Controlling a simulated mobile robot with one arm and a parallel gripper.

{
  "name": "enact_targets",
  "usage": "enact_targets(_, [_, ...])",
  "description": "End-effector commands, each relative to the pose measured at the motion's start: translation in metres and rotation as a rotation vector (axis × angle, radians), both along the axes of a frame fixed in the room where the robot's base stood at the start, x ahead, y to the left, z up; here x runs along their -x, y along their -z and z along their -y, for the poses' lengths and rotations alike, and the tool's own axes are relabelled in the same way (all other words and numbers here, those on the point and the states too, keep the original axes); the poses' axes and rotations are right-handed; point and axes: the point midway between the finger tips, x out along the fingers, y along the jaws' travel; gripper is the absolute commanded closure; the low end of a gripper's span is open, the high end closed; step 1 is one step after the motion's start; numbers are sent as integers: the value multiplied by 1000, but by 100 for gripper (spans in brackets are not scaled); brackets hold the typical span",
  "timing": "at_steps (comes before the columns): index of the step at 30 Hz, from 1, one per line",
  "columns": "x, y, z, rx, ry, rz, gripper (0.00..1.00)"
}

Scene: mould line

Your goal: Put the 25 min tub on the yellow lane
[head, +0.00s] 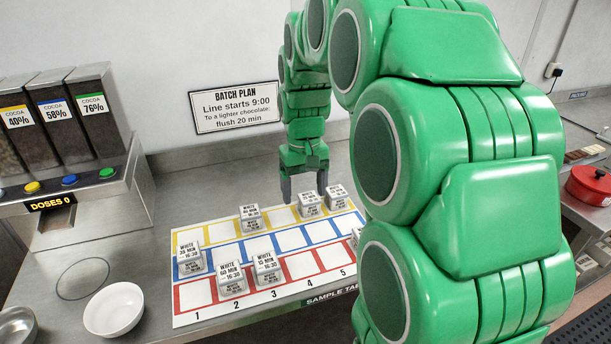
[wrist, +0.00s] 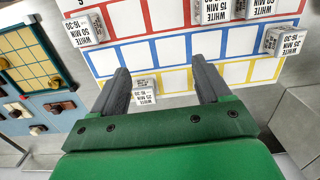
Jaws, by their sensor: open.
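The tub labelled 25 min (wrist: 146,97) shows in the wrist view between my fingertips and lower down, by the yellow lane's edge; whether it stands inside a box I cannot tell. My gripper (head: 305,186) is open, pointing down over the back right of the lane mat. In the head view two white tubs, one (head: 310,204) and another (head: 336,197), stand below it; their labels are too small to read. The yellow lane (head: 282,217) is the mat's back row. Another tub (head: 250,217) stands near its middle. No tub is gripped.
A tub (head: 190,261) stands on the blue lane (head: 289,239); two more stand on the red lane (head: 303,265). A 50 min tub (wrist: 87,28) is at the mat's right end. A white bowl (head: 114,310) and cocoa dispenser (head: 75,190) are left. My arm hides the right side.

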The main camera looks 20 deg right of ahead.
Motion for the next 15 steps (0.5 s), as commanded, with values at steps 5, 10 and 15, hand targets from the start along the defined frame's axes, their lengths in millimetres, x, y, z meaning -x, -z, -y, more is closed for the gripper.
enact_targets(5, [50, -8, -16, 1, -4, -16, 23])
enact_targets(10, [96, -11, -27, 3, -5, -31, 23])
enact_targets(15, [143, -11, -37, 6, -3, -46, 23])
